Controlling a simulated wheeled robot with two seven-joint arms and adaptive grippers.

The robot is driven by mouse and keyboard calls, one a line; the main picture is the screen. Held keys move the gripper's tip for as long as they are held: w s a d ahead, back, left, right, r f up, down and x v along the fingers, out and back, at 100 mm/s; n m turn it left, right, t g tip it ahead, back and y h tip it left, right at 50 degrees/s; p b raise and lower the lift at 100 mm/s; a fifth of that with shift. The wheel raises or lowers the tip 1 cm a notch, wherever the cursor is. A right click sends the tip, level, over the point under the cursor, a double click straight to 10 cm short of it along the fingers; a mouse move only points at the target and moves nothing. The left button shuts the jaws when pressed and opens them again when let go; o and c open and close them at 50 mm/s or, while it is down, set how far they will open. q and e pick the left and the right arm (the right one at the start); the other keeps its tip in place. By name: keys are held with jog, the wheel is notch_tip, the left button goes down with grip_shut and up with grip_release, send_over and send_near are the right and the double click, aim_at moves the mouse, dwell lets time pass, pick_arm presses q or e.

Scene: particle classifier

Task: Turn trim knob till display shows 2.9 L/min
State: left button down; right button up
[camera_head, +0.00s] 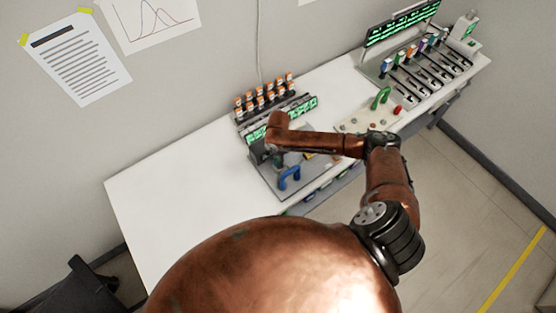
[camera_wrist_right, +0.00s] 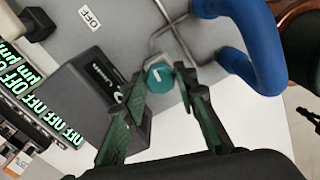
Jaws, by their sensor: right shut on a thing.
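The trim knob (camera_wrist_right: 159,77) is a small teal round knob with a white mark, seen in the right wrist view. My right gripper (camera_wrist_right: 161,82) is shut on it, one finger on each side. Beside it is a black box (camera_wrist_right: 105,82) whose face carries small lettering at a steep angle; I cannot read a flow value there. In the head view my right gripper (camera_head: 262,151) is mostly hidden by my wrist, over the grey device (camera_head: 262,178), and the knob is hidden. My left gripper is not in view.
A blue handle (camera_wrist_right: 240,45) rises close to the right finger, with bent metal tubing (camera_wrist_right: 172,30) nearby. Green displays (camera_wrist_right: 40,105), some reading OFF, line the left. In the head view, orange-capped vials (camera_head: 265,92) stand behind; the white table (camera_head: 165,190) is clear at left.

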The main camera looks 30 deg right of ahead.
jog(key=shift+r+m+p, duration=0.2)
jog(key=shift+m+p, duration=1)
jog(key=shift+p, duration=0.55)
jog(key=shift+c, duration=0.3)
jog(key=shift+m+p, duration=1)
jog(key=shift+p, duration=0.1)
jog(key=shift+f+m+p, duration=0.15)
jog(key=shift+m+p, duration=0.65)
jog(key=o, duration=1.2)
jog(key=shift+c, duration=0.2)
notch_tip(320, 180, up, 12)
